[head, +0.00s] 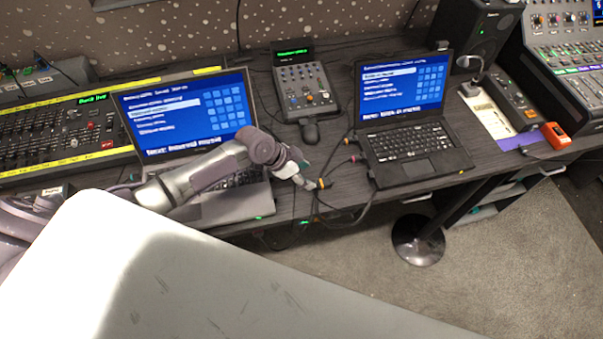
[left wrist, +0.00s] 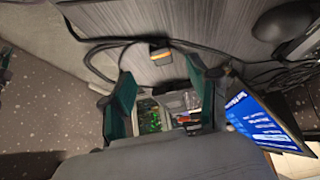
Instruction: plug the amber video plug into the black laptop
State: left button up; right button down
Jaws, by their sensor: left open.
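The black laptop (head: 415,150) stands open on the desk at the right in the head view, its blue screen lit. The amber video plug (head: 321,184) lies on the desk near the front edge, left of that laptop. In the left wrist view the plug (left wrist: 159,51) is dark with an amber band, lying on the wood with a black cable by it. My left gripper (head: 310,184) is open beside the plug. In the left wrist view its two teal fingers (left wrist: 162,84) are spread and empty, with the plug just beyond their tips. My right gripper does not show.
A silver laptop (head: 222,205) stands partly behind my left arm. A small fader console (head: 303,88) and a dark mouse (head: 310,131) are behind the plug. Other cable ends, one pink (head: 354,159), lie between plug and black laptop. The desk's front edge is close.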

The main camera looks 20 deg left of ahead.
aim_at(320, 182)
pick_arm(q)
jog(key=b+x, duration=0.4)
jog(key=x, duration=0.3)
jog(key=shift+b, duration=0.4)
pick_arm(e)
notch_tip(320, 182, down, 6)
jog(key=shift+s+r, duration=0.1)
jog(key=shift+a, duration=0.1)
